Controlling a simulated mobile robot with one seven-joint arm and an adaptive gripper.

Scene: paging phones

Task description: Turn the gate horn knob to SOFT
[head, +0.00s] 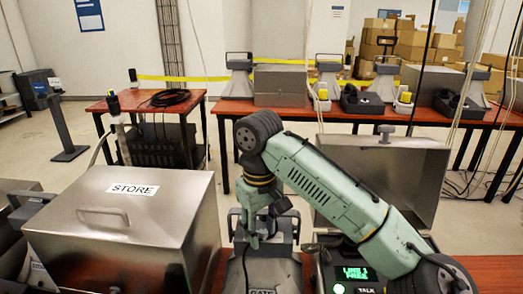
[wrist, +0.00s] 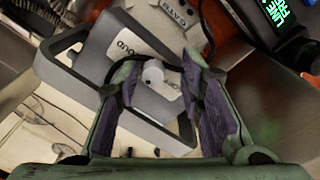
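The gate horn (head: 285,250) is a grey unit with a handle frame, low in the middle of the head view, with a GATE label (head: 262,291). In the wrist view, its grey housing (wrist: 88,62) fills the middle. A round pale knob (wrist: 153,75) sits on it, between a LOUD marking (wrist: 128,41) and a partly hidden SOFT marking (wrist: 174,86). My gripper (wrist: 158,65) is open, its two fingers either side of the knob with gaps visible. In the head view my gripper (head: 256,232) points down over the horn and hides the knob. The knob's setting cannot be read.
A steel STORE box (head: 140,215) stands close on the left. A console with a green LINE 1 display (head: 356,273) is close on the right. An open steel lid (head: 385,175) stands behind my arm. More horns (head: 238,75) line the red back table (head: 225,106).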

